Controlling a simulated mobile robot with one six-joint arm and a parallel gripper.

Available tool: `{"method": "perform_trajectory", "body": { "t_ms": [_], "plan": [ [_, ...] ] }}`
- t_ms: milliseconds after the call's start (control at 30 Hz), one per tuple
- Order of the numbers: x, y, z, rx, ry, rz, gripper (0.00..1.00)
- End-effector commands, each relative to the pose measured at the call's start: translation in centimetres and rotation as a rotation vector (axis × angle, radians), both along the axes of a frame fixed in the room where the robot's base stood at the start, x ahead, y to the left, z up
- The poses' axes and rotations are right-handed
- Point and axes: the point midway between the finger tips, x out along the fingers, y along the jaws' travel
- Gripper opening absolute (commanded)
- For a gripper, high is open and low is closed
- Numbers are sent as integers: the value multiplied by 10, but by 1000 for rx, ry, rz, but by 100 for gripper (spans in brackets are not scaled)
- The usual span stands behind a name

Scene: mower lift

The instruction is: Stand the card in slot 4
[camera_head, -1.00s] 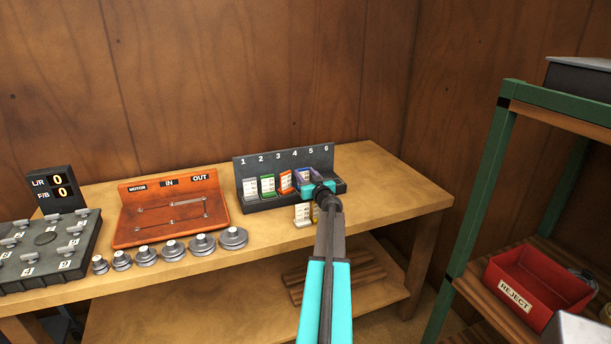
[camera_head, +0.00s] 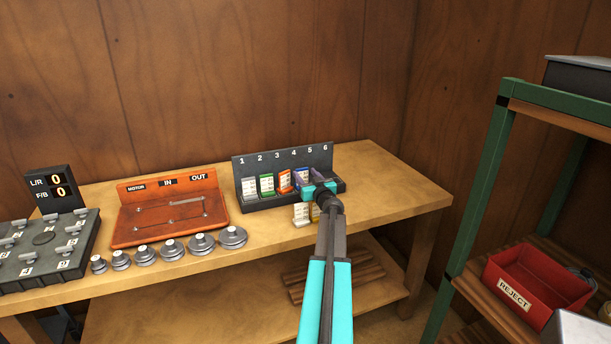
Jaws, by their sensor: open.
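The dark card rack (camera_head: 262,162) stands on the bench, with slots numbered 1 to 6. A white card (camera_head: 249,187) is at slot 1, a green card (camera_head: 267,184) at slot 2 and an orange card (camera_head: 285,181) at slot 3. A purple-blue card (camera_head: 301,176) stands around slot 4, partly behind my gripper. My teal gripper (camera_head: 318,188) is open at the rack's right front. Its fingertips are largely hidden, so I cannot tell whether it touches a card.
A pale card (camera_head: 301,213) is at the bench's front edge below my gripper, with something yellowish beside it. An orange panel (camera_head: 128,228) and several round grey weights (camera_head: 202,245) are to the left. A red REJECT bin (camera_head: 537,276) sits on the right shelf. The bench's right end is clear.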

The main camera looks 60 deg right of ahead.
Motion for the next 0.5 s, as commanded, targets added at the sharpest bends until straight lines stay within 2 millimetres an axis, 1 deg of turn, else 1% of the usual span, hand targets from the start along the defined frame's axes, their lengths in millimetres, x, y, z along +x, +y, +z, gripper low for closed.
{"method": "perform_trajectory", "body": {
  "t_ms": [33,500],
  "plan": [
    [-5,5,0,0,0,0,49],
    [-43,33,-1,1,1,0,49]
  ]
}}
